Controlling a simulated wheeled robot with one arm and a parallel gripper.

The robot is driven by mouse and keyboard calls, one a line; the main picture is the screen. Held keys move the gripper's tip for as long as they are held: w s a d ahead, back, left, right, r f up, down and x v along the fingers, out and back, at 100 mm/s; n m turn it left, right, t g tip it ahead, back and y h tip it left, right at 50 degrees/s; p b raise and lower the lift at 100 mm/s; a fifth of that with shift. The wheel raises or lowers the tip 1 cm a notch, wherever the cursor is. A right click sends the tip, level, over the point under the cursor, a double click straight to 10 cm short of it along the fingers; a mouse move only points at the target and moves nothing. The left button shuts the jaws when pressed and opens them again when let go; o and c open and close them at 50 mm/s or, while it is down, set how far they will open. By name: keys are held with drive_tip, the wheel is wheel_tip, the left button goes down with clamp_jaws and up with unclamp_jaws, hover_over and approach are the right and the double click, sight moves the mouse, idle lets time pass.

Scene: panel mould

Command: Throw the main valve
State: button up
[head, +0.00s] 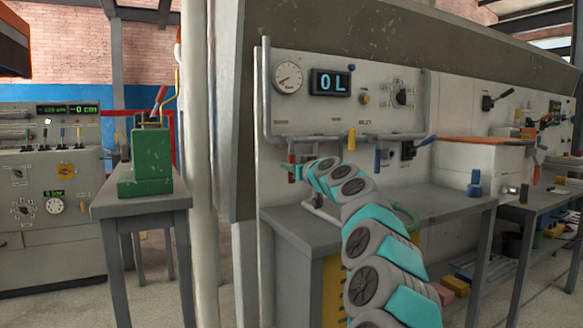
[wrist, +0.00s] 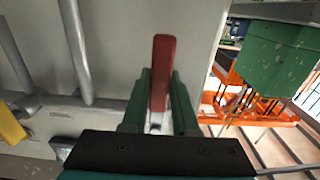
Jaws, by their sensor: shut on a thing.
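A red valve handle (head: 291,160) is on the lower left of the grey panel (head: 320,115) in the head view. It fills the middle of the wrist view as a red bar (wrist: 163,65). My gripper (head: 297,173) is at this handle; in the wrist view its two green fingers (wrist: 158,100) stand on either side of the red bar and are shut on it. The handle's pivot is mostly hidden by my gripper. A round gauge (head: 288,78) and a display (head: 331,83) reading "0 L" are on the panel above.
A grey bench (head: 300,232) is below. A green box (head: 151,155) stands on a side table at left. Pipes (wrist: 75,50) run near my gripper.

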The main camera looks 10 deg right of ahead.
clamp_jaws()
drive_tip(key=shift+f+b, duration=0.1)
drive_tip(key=shift+b, duration=0.2)
idle(0.7)
